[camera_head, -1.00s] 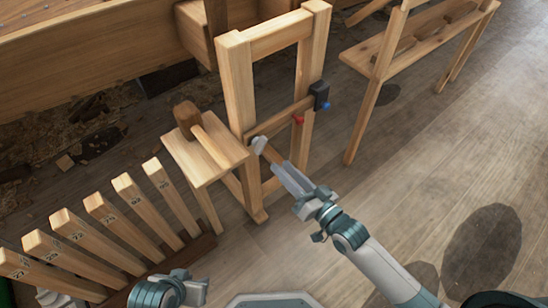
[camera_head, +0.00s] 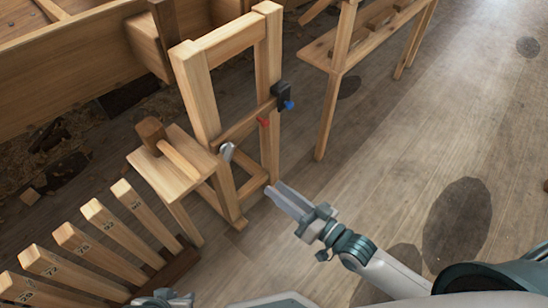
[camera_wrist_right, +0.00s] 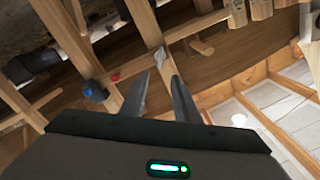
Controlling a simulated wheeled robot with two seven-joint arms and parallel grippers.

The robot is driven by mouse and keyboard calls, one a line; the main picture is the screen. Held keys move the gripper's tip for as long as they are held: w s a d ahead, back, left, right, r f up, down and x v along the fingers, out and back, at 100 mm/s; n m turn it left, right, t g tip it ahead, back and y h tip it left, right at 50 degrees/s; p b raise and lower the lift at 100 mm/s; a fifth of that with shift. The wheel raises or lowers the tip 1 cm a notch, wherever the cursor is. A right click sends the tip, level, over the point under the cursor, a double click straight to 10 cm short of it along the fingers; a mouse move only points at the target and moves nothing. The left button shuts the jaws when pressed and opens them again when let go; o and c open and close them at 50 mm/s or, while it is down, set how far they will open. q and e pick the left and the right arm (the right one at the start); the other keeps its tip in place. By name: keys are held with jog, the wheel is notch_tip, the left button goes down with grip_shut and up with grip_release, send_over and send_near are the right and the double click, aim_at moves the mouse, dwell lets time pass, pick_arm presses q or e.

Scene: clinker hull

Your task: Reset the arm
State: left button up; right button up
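My right gripper (camera_head: 274,190) is in front of the wooden stand (camera_head: 190,90), low and to its right, apart from it. Its two fingers (camera_wrist_right: 160,92) are spread in the right wrist view with nothing between them. A grey metal-headed tool (camera_head: 227,152) is at the stand's crossbar. It also shows beyond the fingertips in the right wrist view (camera_wrist_right: 159,58). My left gripper (camera_head: 165,300) is only partly in view at the bottom edge of the head view, and its fingers cannot be made out.
Numbered wooden slats (camera_head: 100,225) stand at lower left. A red piece (camera_head: 263,123) and a black clamp (camera_head: 281,95) are on the stand. A wooden bench (camera_head: 335,60) is behind. Floor at right is clear.

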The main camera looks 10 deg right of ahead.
pick_arm(q)
jog(key=shift+s+f, duration=0.1)
jog(key=shift+s, duration=0.1)
